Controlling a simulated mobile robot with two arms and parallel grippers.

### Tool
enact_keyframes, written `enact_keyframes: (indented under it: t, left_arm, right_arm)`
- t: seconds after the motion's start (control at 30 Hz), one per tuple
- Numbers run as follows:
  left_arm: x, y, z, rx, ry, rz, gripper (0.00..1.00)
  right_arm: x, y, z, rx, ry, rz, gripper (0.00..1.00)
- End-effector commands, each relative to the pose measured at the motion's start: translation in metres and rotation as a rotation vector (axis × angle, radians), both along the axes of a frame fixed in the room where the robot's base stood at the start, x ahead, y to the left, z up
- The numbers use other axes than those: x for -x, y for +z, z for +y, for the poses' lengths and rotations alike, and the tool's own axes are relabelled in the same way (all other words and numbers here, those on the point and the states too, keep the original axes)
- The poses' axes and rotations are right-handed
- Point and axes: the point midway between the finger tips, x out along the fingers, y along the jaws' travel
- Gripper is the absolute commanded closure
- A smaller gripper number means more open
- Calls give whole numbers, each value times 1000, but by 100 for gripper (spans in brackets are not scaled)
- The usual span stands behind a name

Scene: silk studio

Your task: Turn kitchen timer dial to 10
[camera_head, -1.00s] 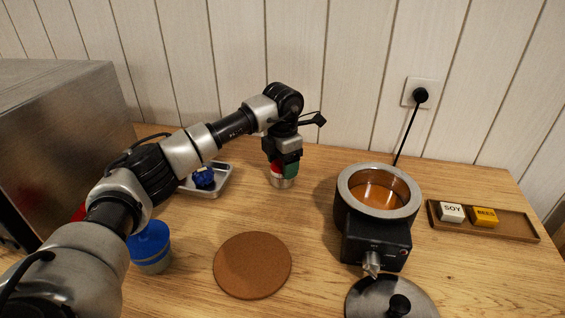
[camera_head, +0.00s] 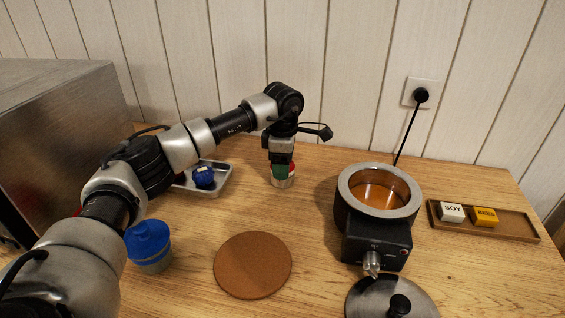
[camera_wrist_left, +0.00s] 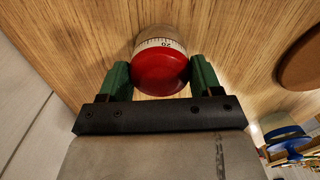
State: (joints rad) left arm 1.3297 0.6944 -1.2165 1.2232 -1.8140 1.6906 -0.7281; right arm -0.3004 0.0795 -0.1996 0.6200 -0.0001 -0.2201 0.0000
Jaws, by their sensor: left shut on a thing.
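The kitchen timer (camera_head: 283,183) stands upright on the wooden table, with a red dial (camera_wrist_left: 160,75) on a pale base that carries a printed scale. In the left wrist view the digits of 20, seen upside down, show on the scale beside the dial. My left gripper (camera_head: 282,168) points down over the timer, its green fingers on either side of the red dial. It is shut on the dial. In the head view the fingers hide much of the dial, and the scale is too small to read. My right gripper is in neither view.
A metal tray (camera_head: 219,188) with a blue item (camera_head: 204,177) and a blue-lidded jar (camera_head: 150,246) are at left. A cork mat (camera_head: 252,265) lies in front. A wax pot (camera_head: 379,222), its lid (camera_head: 372,306) and a wooden tray (camera_head: 517,231) with two labelled blocks are at right.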

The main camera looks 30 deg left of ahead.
Motion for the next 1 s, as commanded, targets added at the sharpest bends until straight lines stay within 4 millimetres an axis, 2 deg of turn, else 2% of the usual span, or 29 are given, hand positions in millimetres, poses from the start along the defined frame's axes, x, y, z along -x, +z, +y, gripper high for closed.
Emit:
enact_keyframes:
  t: [0.2, 0.43, 1.0]
  left_arm:
    - [0, 0, 0, 1, -156, 1, 59]
    - [0, 0, -1, 0, -261, 1, 59]
    - [0, 0, -1, 1, -310, 1, 59]
  right_arm:
    - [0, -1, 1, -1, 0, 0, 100]
    - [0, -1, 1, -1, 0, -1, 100]
    - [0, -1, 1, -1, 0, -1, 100]
